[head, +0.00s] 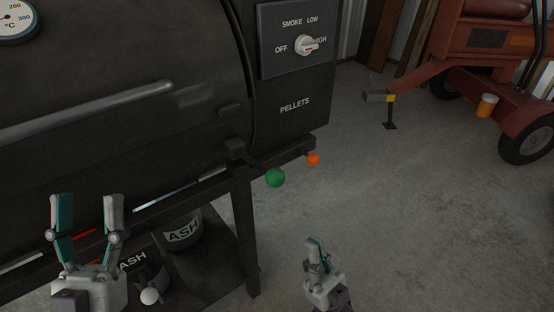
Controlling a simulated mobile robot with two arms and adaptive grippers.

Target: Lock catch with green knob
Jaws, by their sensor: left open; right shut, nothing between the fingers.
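The green knob (275,178) is a round ball at the lower right of the black smoker grill (110,100). It sits at the end of a short dark catch arm (247,158) that comes out from the grill body near the lid's lower edge. My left gripper (87,203) is open and empty at the lower left, in front of the grill. My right gripper (316,244) is shut and empty, below and to the right of the green knob and apart from it. Whether the catch is engaged I cannot tell.
An orange knob (313,159) sits right of the green one. A control panel (292,38) with a dial is above. An ash bucket (183,232) and a white knob (150,296) are below. A red trailer (482,45) stands far right.

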